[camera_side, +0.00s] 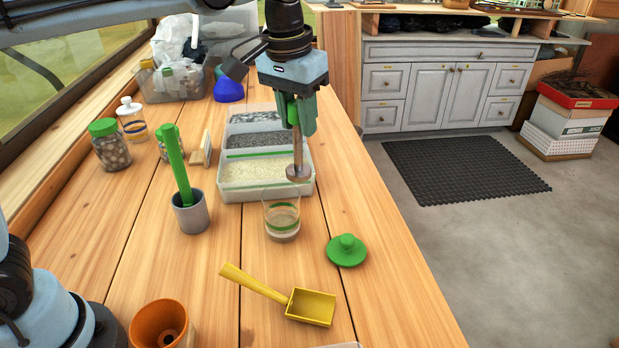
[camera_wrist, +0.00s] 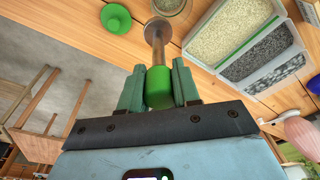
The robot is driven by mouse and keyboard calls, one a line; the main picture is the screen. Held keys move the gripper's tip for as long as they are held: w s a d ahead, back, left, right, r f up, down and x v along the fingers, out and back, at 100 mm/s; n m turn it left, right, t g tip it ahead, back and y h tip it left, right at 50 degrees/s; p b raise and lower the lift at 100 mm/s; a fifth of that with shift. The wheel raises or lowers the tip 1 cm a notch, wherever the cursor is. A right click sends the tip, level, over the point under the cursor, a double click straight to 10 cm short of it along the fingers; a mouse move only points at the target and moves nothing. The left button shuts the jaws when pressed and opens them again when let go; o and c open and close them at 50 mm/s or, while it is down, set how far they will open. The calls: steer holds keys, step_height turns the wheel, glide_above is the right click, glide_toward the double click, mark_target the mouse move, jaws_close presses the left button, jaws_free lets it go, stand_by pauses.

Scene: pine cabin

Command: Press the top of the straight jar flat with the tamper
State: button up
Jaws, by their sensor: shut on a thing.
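The straight jar (camera_side: 282,222) is clear glass, open at the top, with layers of sand and a green band low inside. It stands upright on the table, and its edge also shows at the top of the wrist view (camera_wrist: 172,6). My gripper (camera_side: 301,122) is shut on the tamper's green handle (camera_wrist: 158,88). The tamper (camera_side: 298,160) hangs upright with its round metal foot down. The foot is above and a little behind the jar, near the front of the tray, apart from the jar. The green lid (camera_side: 346,251) lies on the table right of the jar.
A white tray (camera_side: 262,190) with pale, dark and grey grains stands behind the jar. A grey cup (camera_side: 190,216) holding a green-handled tool is at left. A yellow scoop (camera_side: 310,306) and terracotta pot (camera_side: 160,324) lie in front. Lidded jars (camera_side: 109,148) line the left.

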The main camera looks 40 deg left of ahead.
steer(key=s+a+f, duration=0.1)
steer(key=a+f, duration=0.2)
steer(key=f, duration=0.2)
steer(key=shift+s+f, duration=0.4)
steer(key=shift+f, duration=0.1)
stand_by(0.8)
steer(key=shift+f, duration=0.9)
steer(key=shift+f, duration=0.15)
steer(key=shift+f, duration=0.85)
steer(key=shift+f, duration=0.1)
steer(key=shift+f, duration=0.9)
